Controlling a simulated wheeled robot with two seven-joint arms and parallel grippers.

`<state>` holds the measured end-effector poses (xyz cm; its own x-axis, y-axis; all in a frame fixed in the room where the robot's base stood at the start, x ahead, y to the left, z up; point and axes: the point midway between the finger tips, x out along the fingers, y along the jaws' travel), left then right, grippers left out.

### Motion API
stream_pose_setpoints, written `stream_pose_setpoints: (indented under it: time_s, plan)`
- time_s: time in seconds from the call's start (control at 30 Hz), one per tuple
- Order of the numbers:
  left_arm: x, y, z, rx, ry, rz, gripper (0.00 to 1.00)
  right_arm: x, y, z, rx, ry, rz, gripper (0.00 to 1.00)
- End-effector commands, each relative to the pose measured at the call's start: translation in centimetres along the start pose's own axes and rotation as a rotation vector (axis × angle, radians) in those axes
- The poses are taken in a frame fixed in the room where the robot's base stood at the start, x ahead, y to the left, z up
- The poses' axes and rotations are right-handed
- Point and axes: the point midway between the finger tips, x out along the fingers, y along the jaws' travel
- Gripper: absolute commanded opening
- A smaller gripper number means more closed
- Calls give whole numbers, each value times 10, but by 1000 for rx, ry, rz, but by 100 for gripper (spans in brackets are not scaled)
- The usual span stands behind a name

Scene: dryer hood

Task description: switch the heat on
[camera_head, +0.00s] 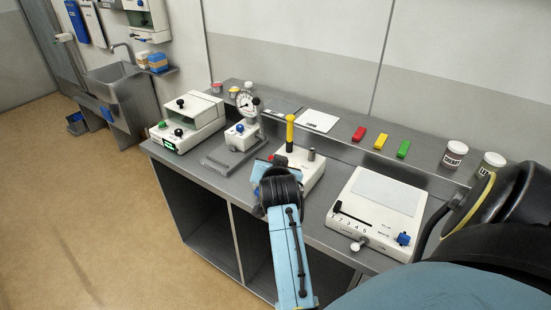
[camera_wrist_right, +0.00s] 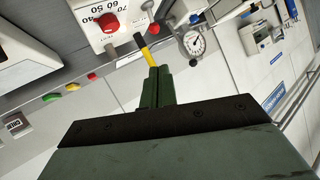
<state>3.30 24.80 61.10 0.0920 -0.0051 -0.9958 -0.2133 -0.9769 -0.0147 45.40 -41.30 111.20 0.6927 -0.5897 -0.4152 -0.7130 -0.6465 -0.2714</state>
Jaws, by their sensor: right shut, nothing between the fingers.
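My right gripper (camera_head: 270,163) is at the white middle unit (camera_head: 309,172), over its left front part. Its green fingers (camera_wrist_right: 159,75) are shut and empty in the right wrist view. A red knob (camera_wrist_right: 110,22) sits beside a 50-60-70 scale. No heat label is readable. My left gripper is not in view.
A white unit with a green display (camera_head: 169,145) stands at left. A gauge stand (camera_head: 244,103) is beside the middle unit. A white slider unit (camera_head: 378,209) with a blue knob stands at right. Red, yellow and green blocks (camera_head: 381,141) and jars (camera_head: 454,155) line the back shelf.

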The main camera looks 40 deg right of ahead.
Motion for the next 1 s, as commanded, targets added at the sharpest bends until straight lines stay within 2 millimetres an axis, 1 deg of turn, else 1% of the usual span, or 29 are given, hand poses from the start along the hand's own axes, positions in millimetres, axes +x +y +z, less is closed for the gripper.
stream_pose_setpoints:
  time_s: [0.03, 0.1, 0.23, 0.87, 0.93, 0.97, 1.0]
  plan:
    - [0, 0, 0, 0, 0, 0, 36, -7, 0, 0, 0, -1, 1, 0]
    - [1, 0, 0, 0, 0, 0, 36, -13, 0, -1, -1, -1, 1, 0]
    - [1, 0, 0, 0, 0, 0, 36, -20, 0, -2, -1, 0, 1, 0]
    - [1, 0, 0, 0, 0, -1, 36, -21, 0, -2, -2, -1, 0, 0]
    - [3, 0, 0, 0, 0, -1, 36, -18, -2, 6, -15, -10, -9, 0]
    - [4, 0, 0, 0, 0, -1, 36, -15, -4, 12, -26, -18, -16, 0]
    - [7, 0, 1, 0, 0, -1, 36, -10, -8, 25, -48, -35, -30, 0]
